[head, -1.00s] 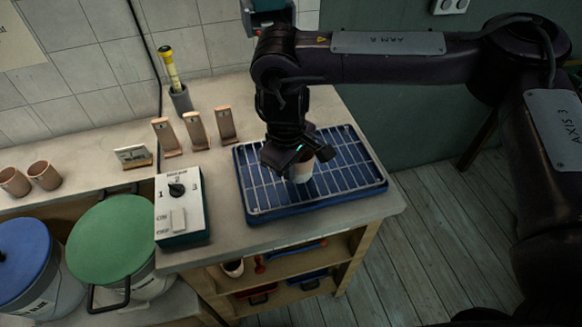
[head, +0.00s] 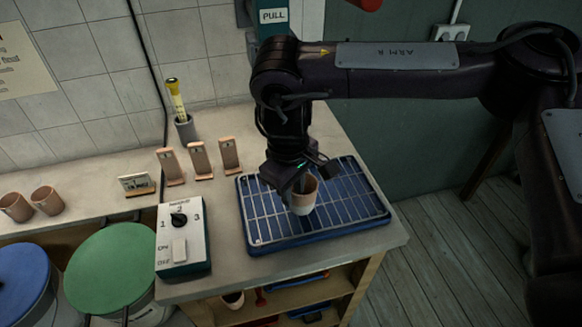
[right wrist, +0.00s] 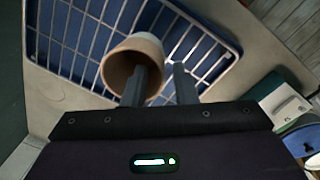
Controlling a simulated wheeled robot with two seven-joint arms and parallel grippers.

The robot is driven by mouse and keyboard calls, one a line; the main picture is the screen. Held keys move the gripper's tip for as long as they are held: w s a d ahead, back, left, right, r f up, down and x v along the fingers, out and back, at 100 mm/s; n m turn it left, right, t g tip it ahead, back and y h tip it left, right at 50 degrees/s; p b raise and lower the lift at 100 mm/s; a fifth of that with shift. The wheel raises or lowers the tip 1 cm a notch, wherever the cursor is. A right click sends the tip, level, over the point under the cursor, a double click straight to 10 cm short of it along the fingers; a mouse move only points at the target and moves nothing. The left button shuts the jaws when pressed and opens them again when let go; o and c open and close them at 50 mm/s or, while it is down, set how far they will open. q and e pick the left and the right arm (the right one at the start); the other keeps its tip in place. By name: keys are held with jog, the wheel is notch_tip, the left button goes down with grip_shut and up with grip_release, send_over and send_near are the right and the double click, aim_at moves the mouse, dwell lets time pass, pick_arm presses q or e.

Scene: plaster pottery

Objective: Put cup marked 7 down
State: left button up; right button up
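The cup (head: 303,198), terracotta above and white below, stands on the wire rack of the blue tray (head: 262,238). No number is readable on it. My right gripper (head: 293,190) is at the cup's rim. In the right wrist view the cup (right wrist: 117,60) shows its open mouth; one finger of the gripper (right wrist: 162,84) reaches into the mouth and the other is outside the wall. The fingers are apart, with a gap between the outer finger and the wall. My left gripper is out of view.
A control box (head: 183,240) with a dial stands left of the tray. Several upright wooden tags (head: 199,160) and a dark holder (head: 186,128) are behind. Two cups (head: 46,200) stand far left, above green (head: 110,268) and blue lidded (head: 22,275) buckets.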

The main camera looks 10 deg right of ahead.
notch_tip(320, 180, up, 8)
jog(key=shift+s+a, duration=0.25)
jog(key=shift+f, duration=0.1)
dwell(0.4)
